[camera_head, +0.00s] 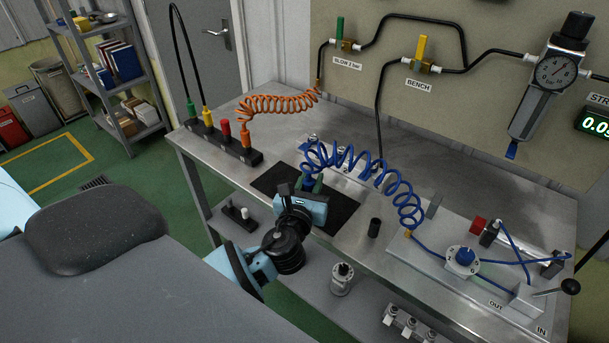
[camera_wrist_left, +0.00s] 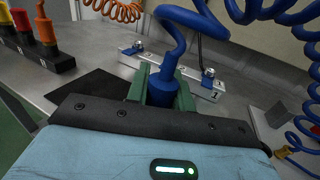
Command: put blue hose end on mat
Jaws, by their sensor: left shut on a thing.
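The blue coiled hose (camera_head: 345,160) arches over the bench from the panel on the right to my left gripper. My left gripper (camera_head: 312,184) is shut on the blue hose end (camera_wrist_left: 162,92), which sits upright between the green fingers in the left wrist view. The black mat (camera_head: 272,181) lies flat on the bench beneath and around the gripper. It also shows at the left in the left wrist view (camera_wrist_left: 92,88). My gripper body hides the tip of the hose end, so I cannot tell whether it touches the mat. My right gripper is out of view.
A metal manifold block (camera_wrist_left: 200,84) stands behind the mat. A black holder (camera_head: 222,144) with coloured plugs and the orange coiled hose (camera_head: 278,104) is at the left. A pneumatic panel (camera_head: 440,262) fills the right.

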